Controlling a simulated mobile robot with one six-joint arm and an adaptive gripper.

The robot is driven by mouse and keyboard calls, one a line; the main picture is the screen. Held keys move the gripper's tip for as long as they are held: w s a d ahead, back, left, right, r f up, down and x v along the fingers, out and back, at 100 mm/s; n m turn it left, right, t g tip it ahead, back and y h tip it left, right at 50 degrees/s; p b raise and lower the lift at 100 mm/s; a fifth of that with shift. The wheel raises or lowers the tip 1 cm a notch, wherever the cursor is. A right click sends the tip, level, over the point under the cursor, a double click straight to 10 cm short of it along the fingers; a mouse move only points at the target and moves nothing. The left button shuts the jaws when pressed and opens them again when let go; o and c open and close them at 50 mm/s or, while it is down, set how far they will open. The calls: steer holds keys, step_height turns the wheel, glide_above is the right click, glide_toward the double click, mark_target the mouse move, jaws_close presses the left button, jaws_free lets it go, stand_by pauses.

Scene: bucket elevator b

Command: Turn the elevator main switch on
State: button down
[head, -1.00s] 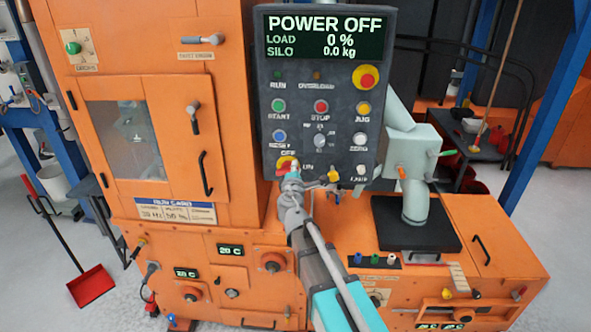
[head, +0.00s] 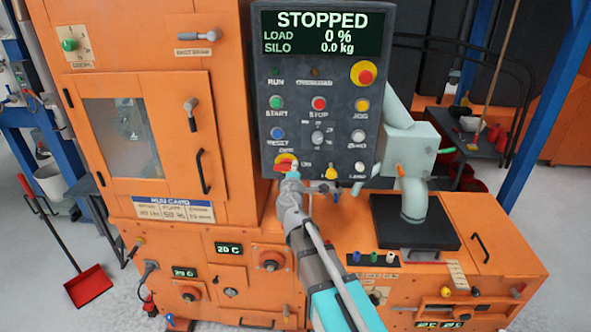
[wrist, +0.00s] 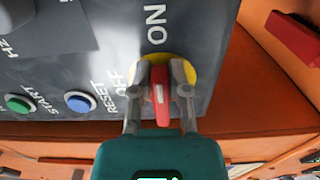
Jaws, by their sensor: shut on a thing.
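The main switch is a red handle (wrist: 160,95) on a yellow round plate (wrist: 184,71), low on the left of the dark control panel (head: 333,110). It also shows in the head view as a red handle on yellow (head: 283,161). In the wrist view my gripper (wrist: 160,85) has a finger on each side of the red handle and is shut on it. The handle lies in line with the fingers; "ON" and "OFF" are printed beside the plate. The panel display (head: 322,33) reads STOPPED, load 0 %, silo 0.0 kg.
Blue RESET (wrist: 80,102) and green START (wrist: 19,103) buttons sit close to the switch. A red and yellow emergency button (head: 363,74) is at the panel's upper right.

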steer(key=c, duration=0.6)
jaws_free()
steer(key=shift+s, duration=0.1)
steer(key=s, duration=1.1)
steer(key=shift+s+a, duration=0.15)
steer(key=shift+s, duration=0.25)
